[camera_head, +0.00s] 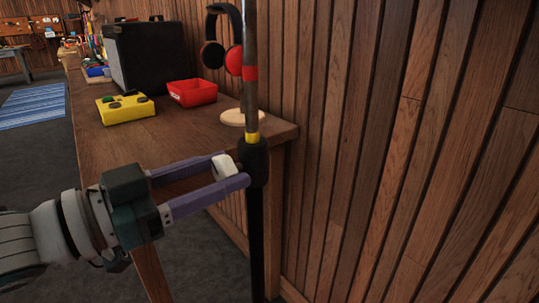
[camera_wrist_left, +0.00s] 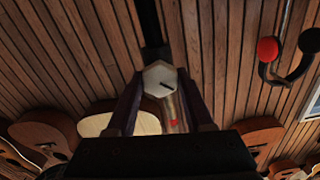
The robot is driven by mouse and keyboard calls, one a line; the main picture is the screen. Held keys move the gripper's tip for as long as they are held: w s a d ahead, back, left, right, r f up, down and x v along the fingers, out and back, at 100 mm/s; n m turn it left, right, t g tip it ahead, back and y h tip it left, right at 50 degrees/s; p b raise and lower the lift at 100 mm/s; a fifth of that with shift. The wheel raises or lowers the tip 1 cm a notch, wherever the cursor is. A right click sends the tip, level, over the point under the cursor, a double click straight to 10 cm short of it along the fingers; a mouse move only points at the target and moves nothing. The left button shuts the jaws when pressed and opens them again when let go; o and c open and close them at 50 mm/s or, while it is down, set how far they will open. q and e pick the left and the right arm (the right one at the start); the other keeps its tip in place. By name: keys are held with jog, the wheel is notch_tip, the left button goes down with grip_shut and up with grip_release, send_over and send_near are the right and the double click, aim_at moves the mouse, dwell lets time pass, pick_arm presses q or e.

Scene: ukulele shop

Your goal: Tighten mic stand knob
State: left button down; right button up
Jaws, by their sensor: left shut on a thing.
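The mic stand is a vertical pole with a dark lower tube (camera_head: 257,235), a black collar (camera_head: 255,160) and a thinner metal upper tube (camera_head: 250,45) marked with a red band and a yellow band. The white knob (camera_head: 223,168) sticks out from the collar's left side. My left gripper (camera_head: 236,170) reaches in from the left with purple fingers shut on the knob. In the left wrist view the knob (camera_wrist_left: 160,75) shows a faceted white face with a dark mark, between the two fingers (camera_wrist_left: 160,103). My right gripper is not in view.
A wooden bench (camera_head: 180,138) stands behind the stand. It holds a yellow pedal (camera_head: 125,109), a red tray (camera_head: 192,92), a black amplifier (camera_head: 150,57) and a round wooden disc (camera_head: 240,117). Headphones (camera_head: 234,60) hang behind the pole. A plank wall (camera_head: 400,150) fills the right.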

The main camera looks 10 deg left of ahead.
pick_arm(q)
jog(key=m, duration=0.3)
jog(key=shift+m, duration=2.3)
jog(key=shift+c, duration=1.4)
grip_release()
jog(key=p+v, duration=0.1)
jog(key=v, duration=0.9)
